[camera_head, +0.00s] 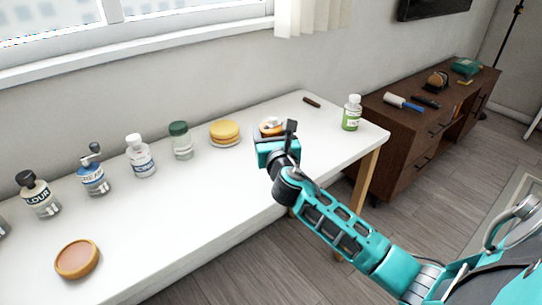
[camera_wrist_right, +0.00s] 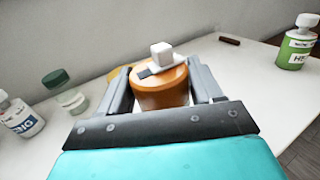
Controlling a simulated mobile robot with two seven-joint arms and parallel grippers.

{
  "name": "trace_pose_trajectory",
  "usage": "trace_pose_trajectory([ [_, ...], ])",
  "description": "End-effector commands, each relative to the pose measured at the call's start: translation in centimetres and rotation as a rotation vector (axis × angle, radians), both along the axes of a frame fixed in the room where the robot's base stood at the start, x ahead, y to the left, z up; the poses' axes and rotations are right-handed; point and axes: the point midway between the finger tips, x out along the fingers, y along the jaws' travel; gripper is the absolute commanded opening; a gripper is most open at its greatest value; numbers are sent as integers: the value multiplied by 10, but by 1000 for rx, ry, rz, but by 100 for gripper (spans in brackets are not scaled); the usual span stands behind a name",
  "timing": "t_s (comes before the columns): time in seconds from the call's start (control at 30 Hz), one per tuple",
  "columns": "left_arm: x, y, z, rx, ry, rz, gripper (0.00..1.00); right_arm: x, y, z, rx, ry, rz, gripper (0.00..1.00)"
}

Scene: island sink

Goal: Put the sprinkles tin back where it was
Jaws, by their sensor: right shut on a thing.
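My right gripper (camera_head: 273,138) is over the right part of the white table. Its fingers, seen in the right wrist view (camera_wrist_right: 165,90), are shut on an orange-brown round tin (camera_wrist_right: 163,86), one finger on each side. The tin's top carries a small white cube and a pale flat piece. No label shows on it, so I cannot read whether it is the sprinkles tin. In the head view the tin (camera_head: 268,128) is partly hidden by the gripper. I cannot tell whether it touches the table. My left gripper is out of view.
The white table (camera_head: 190,210) holds a row of jars, a yellow round stack (camera_head: 225,132), a green-labelled bottle (camera_head: 351,113), a brown stick (camera_head: 311,102) and a brown round dish (camera_head: 77,259). The table's front middle is clear. A dark cabinet (camera_head: 400,150) stands to the right.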

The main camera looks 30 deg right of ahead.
Motion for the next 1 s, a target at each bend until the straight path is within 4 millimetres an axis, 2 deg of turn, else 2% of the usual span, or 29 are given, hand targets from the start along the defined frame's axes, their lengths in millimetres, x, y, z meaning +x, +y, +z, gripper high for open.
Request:
trace_pose_trajectory([
  [0.17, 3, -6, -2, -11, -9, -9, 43, 0, 0, -17, 0, 0, -1, 31],
  [0.3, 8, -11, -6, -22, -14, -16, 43, 0, 0, -41, 1, 2, -2, 31],
  [0.4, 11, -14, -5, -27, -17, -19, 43, 0, 0, -50, 0, 0, -1, 31],
  [0.6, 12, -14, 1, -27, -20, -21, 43, 0, 0, -49, 0, -1, 0, 31],
  [0.83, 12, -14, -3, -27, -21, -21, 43, 0, 0, -54, -1, -1, 0, 31],
  [0.87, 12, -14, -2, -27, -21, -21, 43, 0, 0, -53, 0, -1, 0, 68],
  [1.0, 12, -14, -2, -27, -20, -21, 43, 0, 0, -53, 0, 0, 0, 81],
])
